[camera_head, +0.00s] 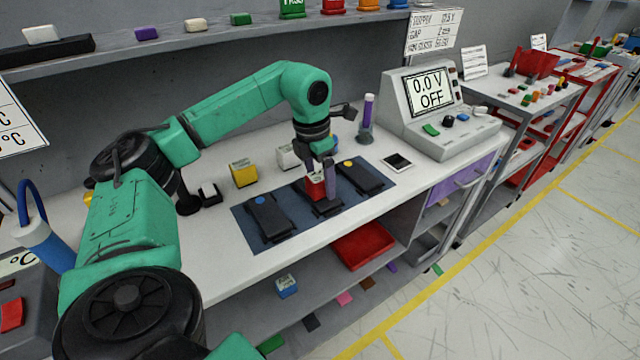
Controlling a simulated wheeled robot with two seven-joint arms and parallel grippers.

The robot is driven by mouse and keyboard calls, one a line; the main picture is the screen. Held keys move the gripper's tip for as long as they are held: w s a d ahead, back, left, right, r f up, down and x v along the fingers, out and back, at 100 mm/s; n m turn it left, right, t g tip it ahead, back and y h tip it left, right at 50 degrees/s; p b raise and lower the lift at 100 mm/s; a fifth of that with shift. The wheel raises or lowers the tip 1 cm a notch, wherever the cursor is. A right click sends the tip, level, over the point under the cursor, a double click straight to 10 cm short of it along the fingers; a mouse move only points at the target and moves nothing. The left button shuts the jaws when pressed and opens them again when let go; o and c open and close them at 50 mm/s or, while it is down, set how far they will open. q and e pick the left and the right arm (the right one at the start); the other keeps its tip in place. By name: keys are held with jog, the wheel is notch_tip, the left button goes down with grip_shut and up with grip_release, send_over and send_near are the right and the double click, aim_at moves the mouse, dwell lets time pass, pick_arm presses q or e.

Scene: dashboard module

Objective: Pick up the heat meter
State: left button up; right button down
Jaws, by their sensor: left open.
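No label that I can read marks any object as the heat meter. A small white device with a dark face (397,161) lies flat on the bench, right of the blue mat. My left gripper (322,184) points down over the middle of the mat, fingers open around or beside a red block (315,187) on the middle black module (318,204). I cannot tell whether they touch the block. Both candidate objects are to the right of this gripper. My right gripper is not in view.
The blue mat (238,216) also carries a left black module (269,217) and a right one (359,176). A yellow block (244,173) and a white block (288,156) stand behind it. A grey console (435,112) reading "0.0 V OFF" stands at the right.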

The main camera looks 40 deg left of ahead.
pick_arm(q)
jog(key=c, duration=1.3)
grip_shut()
jog(key=shift+r, duration=0.15)
notch_tip(320, 180, up, 10)
jog(key=shift+r+p, duration=0.2)
jog(key=shift+p, duration=0.35)
notch_tip(320, 180, up, 10)
jog(key=p, duration=0.6)
send_over(321, 175)
jog(key=shift+a+f, duration=0.1)
jog(key=shift+f, duration=0.2)
